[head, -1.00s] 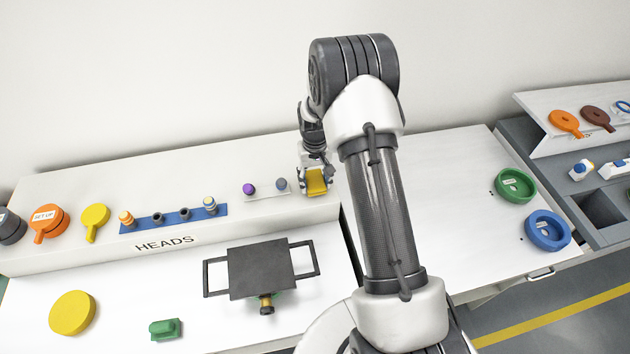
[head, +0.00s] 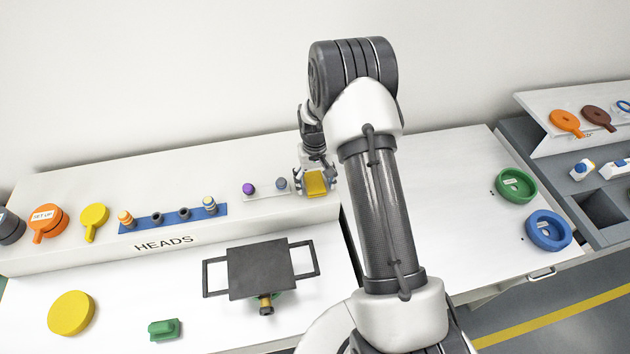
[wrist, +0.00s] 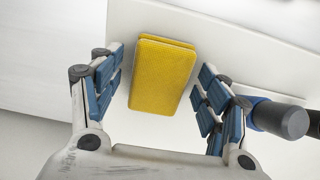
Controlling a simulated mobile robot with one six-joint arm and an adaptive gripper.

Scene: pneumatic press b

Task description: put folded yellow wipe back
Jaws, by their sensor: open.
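The folded yellow wipe (head: 316,184) lies on the right end of the raised white shelf. In the wrist view the wipe (wrist: 161,76) shows as a two-layer yellow pad between my fingers, with a gap on each side. My gripper (head: 314,181) is above the shelf's right end. In the wrist view my gripper (wrist: 160,98) is open, its blue-padded fingers spread to either side of the wipe and not touching it.
A grey-topped knob (head: 281,184) and a purple knob (head: 249,188) stand just left of the wipe. The grey knob (wrist: 290,122) is close outside my right finger in the wrist view. A dark plate with handles (head: 258,270) sits in front of the shelf.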

